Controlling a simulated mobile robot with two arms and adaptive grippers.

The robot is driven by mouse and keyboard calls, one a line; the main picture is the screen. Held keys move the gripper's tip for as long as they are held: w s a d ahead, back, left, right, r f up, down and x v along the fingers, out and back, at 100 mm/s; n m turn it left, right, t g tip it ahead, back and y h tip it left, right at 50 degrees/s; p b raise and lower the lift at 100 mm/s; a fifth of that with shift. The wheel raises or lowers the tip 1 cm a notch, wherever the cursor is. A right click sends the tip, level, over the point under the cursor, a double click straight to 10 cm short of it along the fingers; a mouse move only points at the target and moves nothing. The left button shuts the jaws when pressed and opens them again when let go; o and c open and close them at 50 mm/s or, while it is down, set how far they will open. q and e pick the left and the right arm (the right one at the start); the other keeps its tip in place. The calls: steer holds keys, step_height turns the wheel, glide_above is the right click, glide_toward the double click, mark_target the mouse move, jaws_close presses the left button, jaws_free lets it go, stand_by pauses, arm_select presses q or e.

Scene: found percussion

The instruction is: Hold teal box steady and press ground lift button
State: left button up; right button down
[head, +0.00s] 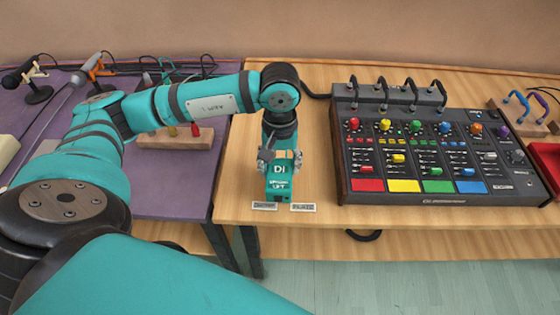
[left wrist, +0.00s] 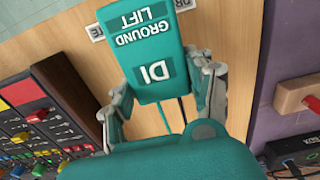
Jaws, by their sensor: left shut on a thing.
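The teal box (head: 279,184), marked "DI" and "GROUND LIFT", is near the front edge of the wooden table. My left gripper (head: 280,159) comes down from above and is shut on it, with a finger on each side. In the left wrist view the box (left wrist: 148,45) shows between the two fingers of the gripper (left wrist: 163,88), its lettering upside down. I cannot make out the ground lift button itself, only its lettering. My right gripper is in neither view.
Two small labels (head: 264,206) (head: 303,207) lie in front of the box. A mixer (head: 412,202) with colored pads and knobs stands to the right. The purple table (head: 180,190) on the left holds microphones and a wooden block (head: 168,140). A red tray (head: 548,165) is at the right edge.

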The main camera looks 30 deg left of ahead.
arm_select(q)
steer(key=shift+w+a+f+b, duration=0.4)
steer(key=shift+w+a+b, duration=0.4)
steer(key=shift+w, duration=0.25)
steer(key=shift+w+a+f+b, duration=0.4)
steer(key=shift+w+a+b, duration=0.25)
steer(key=shift+w+b, duration=0.3)
steer(key=shift+w+a+f+b, duration=0.4)
steer(key=shift+w+a+b, duration=0.35)
steer(key=shift+w, duration=0.4)
steer(key=shift+w+a+f+b, duration=0.25)
steer(key=shift+w+a+b, duration=0.2)
steer(key=shift+w, duration=0.15)
steer(key=shift+w+a+f+b, duration=0.25)
steer(key=shift+w+a+b, duration=0.1)
steer(key=shift+w+a, duration=0.15)
steer(key=shift+w+a+f+b, duration=0.15)
steer(key=shift+w+a+b, duration=0.1)
steer(key=shift+w, duration=0.25)
steer(key=shift+w+a+f+b, duration=0.15)
steer(key=shift+w+a+b, duration=0.1)
steer(key=shift+w, duration=0.2)
steer(key=shift+w+a, duration=0.15)
steer(key=shift+w, duration=0.05)
stand_by(1.7)
